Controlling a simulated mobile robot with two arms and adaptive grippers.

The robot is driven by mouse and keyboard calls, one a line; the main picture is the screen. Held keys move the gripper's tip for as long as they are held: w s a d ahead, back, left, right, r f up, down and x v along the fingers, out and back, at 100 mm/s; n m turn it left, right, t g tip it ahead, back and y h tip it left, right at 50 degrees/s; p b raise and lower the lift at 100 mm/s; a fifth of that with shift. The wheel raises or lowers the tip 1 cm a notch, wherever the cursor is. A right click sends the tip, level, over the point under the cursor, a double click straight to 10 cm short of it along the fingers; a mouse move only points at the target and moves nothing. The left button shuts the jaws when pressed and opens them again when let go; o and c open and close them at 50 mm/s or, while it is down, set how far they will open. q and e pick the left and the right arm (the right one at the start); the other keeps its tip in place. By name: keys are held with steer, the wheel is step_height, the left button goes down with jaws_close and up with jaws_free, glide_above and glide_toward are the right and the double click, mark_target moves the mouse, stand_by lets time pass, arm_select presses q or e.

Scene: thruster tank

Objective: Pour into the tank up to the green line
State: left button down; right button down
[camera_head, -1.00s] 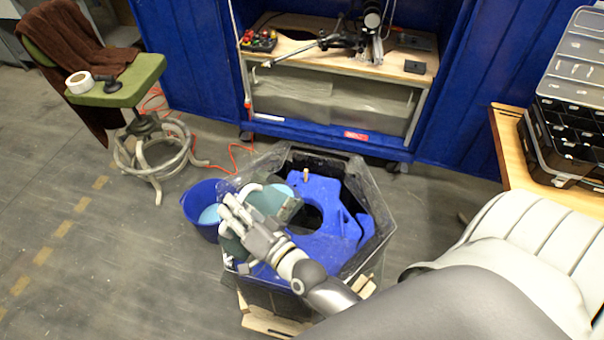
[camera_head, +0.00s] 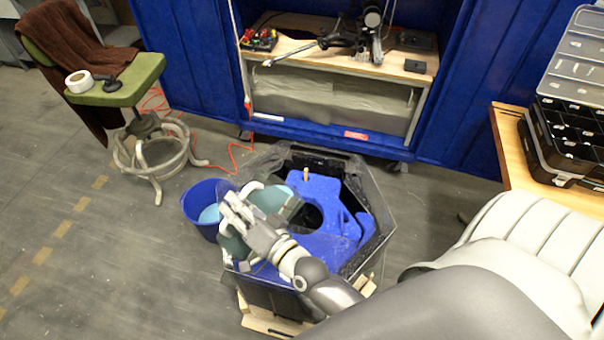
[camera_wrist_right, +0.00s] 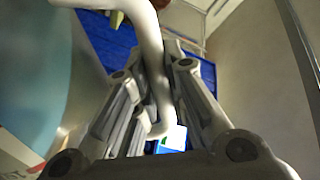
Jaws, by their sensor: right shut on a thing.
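The tank (camera_head: 375,238) is a dark hexagonal tub with a large blue part (camera_head: 318,188) inside it. My right gripper (camera_head: 240,218) is over the tank's left side. It is shut on a teal jug (camera_head: 270,198), partly hidden behind the gripper. In the right wrist view the jug's white handle (camera_wrist_right: 152,62) runs between the fingers, and its teal body (camera_wrist_right: 40,60) fills the left. I cannot tell from these frames whether liquid leaves the jug. I cannot make out the green line or the tank's level. My left gripper is out of view.
A blue bucket (camera_head: 203,205) with light-blue contents stands against the tank's left side. A green stool (camera_head: 120,88) is at the left. A workbench (camera_head: 340,65) stands behind, and a wooden table (camera_head: 512,150) with an organizer case (camera_head: 560,145) is at the right.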

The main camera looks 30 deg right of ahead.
steer(key=shift+w+d+f+m+b, duration=0.15)
steer(key=shift+w+d+m+b, duration=0.05)
steer(key=shift+d+m+b, duration=0.6)
steer(key=shift+w+d+f+m+b, duration=0.15)
steer(key=shift+w+d+m+b, duration=0.05)
steer(key=shift+d+m+b, duration=0.55)
stand_by(4.7)
stand_by(0.5)
